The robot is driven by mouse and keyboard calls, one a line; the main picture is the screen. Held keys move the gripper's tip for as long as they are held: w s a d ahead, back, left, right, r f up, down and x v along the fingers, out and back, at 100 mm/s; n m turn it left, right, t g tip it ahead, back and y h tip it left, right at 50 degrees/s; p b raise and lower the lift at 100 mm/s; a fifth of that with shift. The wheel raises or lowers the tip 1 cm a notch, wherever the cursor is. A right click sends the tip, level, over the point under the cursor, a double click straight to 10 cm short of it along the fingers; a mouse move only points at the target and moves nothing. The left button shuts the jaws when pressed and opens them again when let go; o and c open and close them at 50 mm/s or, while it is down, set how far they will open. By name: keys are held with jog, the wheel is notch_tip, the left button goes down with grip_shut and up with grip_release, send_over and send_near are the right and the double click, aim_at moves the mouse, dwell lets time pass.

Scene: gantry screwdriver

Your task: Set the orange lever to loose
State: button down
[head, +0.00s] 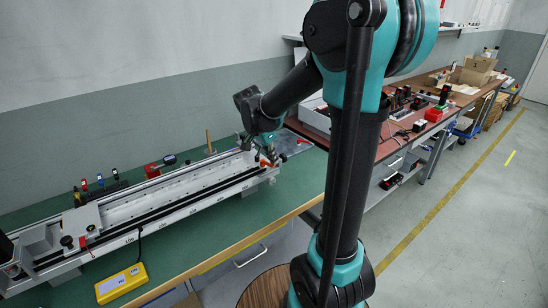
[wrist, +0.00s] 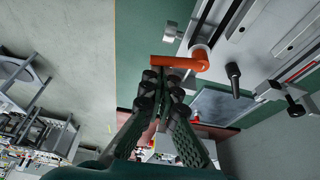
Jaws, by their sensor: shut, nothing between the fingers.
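The orange lever (wrist: 183,63) shows in the wrist view as an L-shaped handle. Its long arm points left and its pivot end sits on the white metal rail fixture (wrist: 236,52). In the head view the lever is a small orange spot (head: 264,163) at the right end of the long rail. My gripper (wrist: 165,76) is shut and empty, its fingertips right beside the lever's long arm. I cannot tell whether they touch it. In the head view my gripper (head: 266,152) is over the rail's right end and partly hides it.
The rail lies along a green bench (head: 195,240). A yellow box (head: 121,283) is near its front edge. Coloured-handled tools (head: 100,184) stand behind the rail. A black knob (wrist: 233,78) sits close right of the lever. A brown bench (head: 385,140) with several items extends right.

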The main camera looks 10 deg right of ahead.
jog(key=m, duration=0.1)
jog(key=a+m+g, duration=0.1)
jog(key=shift+s+m, duration=0.25)
jog(key=shift+m, duration=0.15)
jog(key=shift+s+a, duration=0.2)
jog(key=shift+a, duration=0.1)
jog(key=shift+s+a, duration=0.1)
jog(key=shift+a, duration=0.75)
